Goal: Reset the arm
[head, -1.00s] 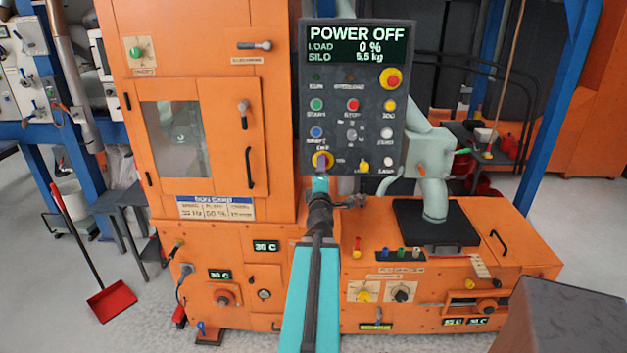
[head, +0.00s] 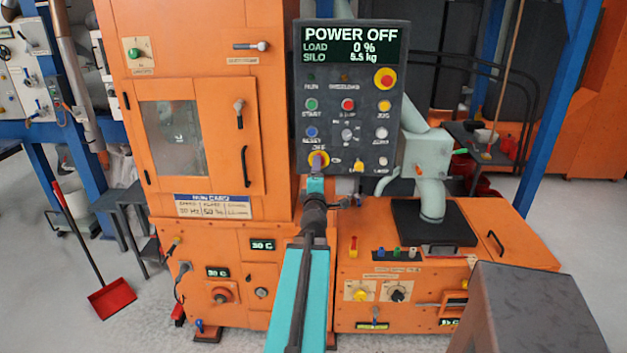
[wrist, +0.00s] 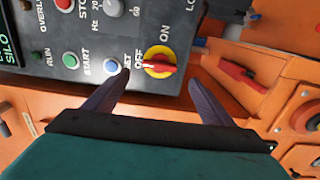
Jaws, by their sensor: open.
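My arm (head: 303,295) reaches from the bottom of the head view up to the dark control panel (head: 375,110). My gripper (head: 317,165) is at the panel's lower left, by the yellow-and-red rotary switch, and partly covers it. In the wrist view, my gripper (wrist: 157,80) has its two dark fingers spread apart with nothing held. The rotary switch (wrist: 160,65), marked ON and OFF, lies just beyond and between the fingertips; contact cannot be told. The panel display (head: 351,45) reads POWER OFF, load 0 %, silo 5.5 kg.
An orange machine cabinet (head: 265,90) stands behind and left of the panel. A lower orange bench (head: 460,265) with knobs and a grey-green pipe is to the right. A dark grey box (head: 530,310) is close at the lower right. A red dustpan (head: 112,298) lies on the floor left.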

